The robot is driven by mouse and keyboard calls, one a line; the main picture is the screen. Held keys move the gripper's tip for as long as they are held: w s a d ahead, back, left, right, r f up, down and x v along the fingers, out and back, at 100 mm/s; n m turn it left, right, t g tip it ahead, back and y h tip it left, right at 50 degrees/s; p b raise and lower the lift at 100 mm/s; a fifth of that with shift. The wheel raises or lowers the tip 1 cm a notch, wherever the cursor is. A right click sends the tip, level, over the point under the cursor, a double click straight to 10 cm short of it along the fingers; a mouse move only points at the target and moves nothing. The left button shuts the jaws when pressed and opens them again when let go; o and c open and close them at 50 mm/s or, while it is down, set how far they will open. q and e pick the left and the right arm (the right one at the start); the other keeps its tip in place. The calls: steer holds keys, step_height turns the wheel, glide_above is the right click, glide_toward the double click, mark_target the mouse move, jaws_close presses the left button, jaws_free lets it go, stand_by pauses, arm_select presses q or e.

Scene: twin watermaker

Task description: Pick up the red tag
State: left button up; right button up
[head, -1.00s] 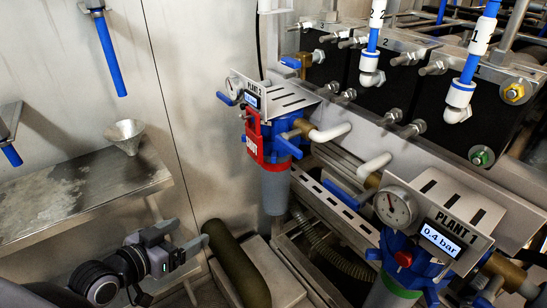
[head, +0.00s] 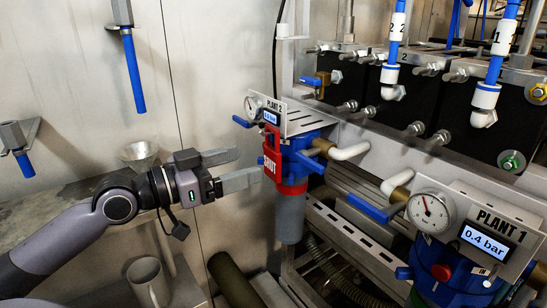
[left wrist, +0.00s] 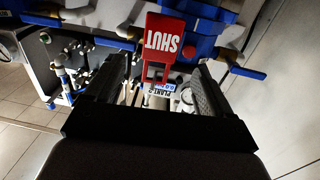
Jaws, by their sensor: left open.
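The red tag (head: 273,158), lettered SHUT, hangs on the front of the blue filter head of the Plant 2 unit in the head view. In the left wrist view the red tag (left wrist: 171,38) shows upside down, beyond and between the fingers. My left gripper (head: 252,166) is open, its fingers pointing right at the tag. The fingertips are close to the tag's left edge; whether they touch it I cannot tell. The left gripper also shows in the left wrist view (left wrist: 165,82), with nothing held. My right gripper is not in view.
The Plant 2 panel (head: 290,116) with its gauge is just above the tag. Blue valve handles and a white pipe (head: 350,152) are close by. The Plant 1 unit (head: 445,262) stands at lower right.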

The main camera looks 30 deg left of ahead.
mark_target(270, 156)
arm_select(q)
steer(key=shift+p+x, duration=0.65)
steer(key=shift+x, duration=2)
steer(key=shift+f, duration=0.15)
steer(key=shift+c, duration=0.3)
steer(key=c, duration=1.1)
steer(key=shift+o, duration=0.2)
